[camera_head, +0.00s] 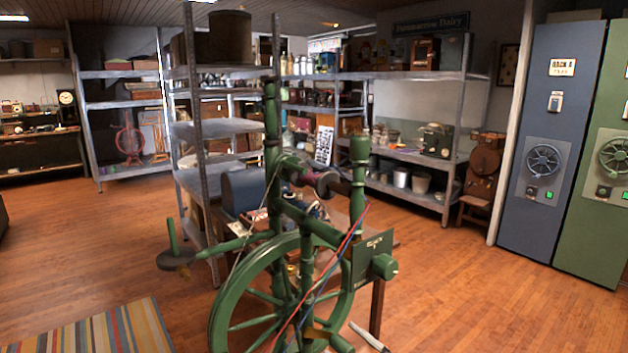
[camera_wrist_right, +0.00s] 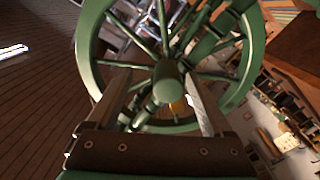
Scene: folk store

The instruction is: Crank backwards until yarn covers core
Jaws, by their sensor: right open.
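A green spinning wheel (camera_head: 222,312) stands at the centre of the head view. A small bobbin with dark reddish winding (camera_head: 322,182) sits between its uprights; how much of its core is bare is too small to tell. Red and blue yarn strands (camera_head: 330,268) hang slanting down past the wheel. A green round knob (camera_head: 383,267) sticks out at the right by a dark plate. In the right wrist view my right gripper (camera_wrist_right: 157,76) is open, with a green rounded knob (camera_wrist_right: 167,78) showing between its fingers; contact cannot be told. My left gripper is out of view.
A small table with a blue-grey box (camera_head: 244,190) stands behind the wheel. Metal shelves (camera_head: 415,180) line the back. Blue-grey (camera_head: 553,130) and green (camera_head: 603,200) cabinets with handwheels stand at right. A striped rug (camera_head: 95,330) lies at lower left. Wooden floor is clear at right.

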